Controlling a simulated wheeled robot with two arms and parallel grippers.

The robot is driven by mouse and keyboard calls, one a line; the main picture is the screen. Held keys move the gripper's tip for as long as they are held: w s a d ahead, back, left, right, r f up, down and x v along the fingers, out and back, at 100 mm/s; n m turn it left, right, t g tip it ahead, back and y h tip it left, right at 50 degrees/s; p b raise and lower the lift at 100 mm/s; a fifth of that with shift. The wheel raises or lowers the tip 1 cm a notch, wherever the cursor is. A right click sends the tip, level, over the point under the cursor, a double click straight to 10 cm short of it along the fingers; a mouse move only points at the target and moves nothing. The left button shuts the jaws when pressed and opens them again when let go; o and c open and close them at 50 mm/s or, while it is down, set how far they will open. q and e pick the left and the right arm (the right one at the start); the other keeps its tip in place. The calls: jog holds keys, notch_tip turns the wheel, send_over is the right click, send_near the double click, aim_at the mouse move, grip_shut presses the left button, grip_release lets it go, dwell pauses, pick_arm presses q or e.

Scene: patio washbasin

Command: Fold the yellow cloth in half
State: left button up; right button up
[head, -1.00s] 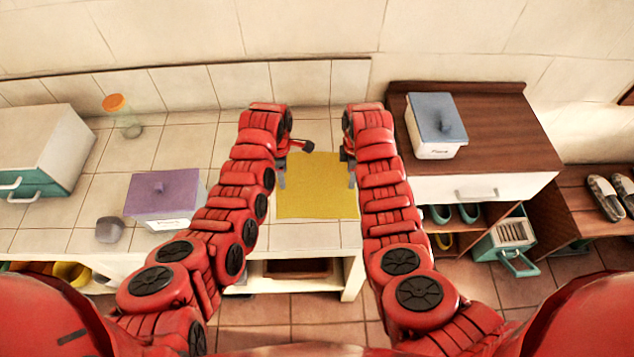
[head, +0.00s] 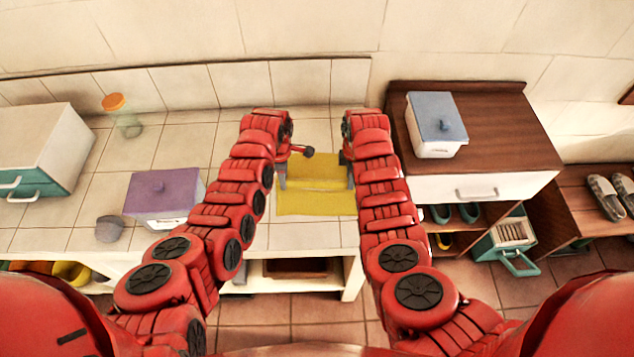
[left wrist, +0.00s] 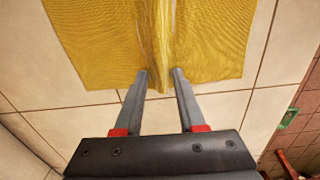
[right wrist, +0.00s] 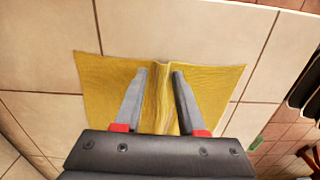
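The yellow cloth (head: 318,204) lies on the tiled counter between my two grippers. A raised ridge runs across its middle from left to right in the head view. My left gripper (head: 282,180) is at the cloth's left edge. In the left wrist view its fingertips (left wrist: 162,74) close on the end of the ridge in the cloth (left wrist: 215,40). My right gripper (head: 351,178) is at the right edge. In the right wrist view its fingertips (right wrist: 160,73) close on the ridge's other end in the cloth (right wrist: 110,80). My arms partly hide the cloth's side edges.
A purple-lidded box (head: 165,195) and a grey lump (head: 109,228) stand left on the counter. A jar with an orange lid (head: 115,104) is behind. A blue-lidded box (head: 436,125) stands on the wooden cabinet at right. The counter behind the cloth is clear.

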pick_arm(q)
grip_shut()
pick_arm(e)
grip_shut()
pick_arm(q)
jog(key=shift+r, duration=0.1)
pick_arm(e)
jog(key=shift+r, duration=0.1)
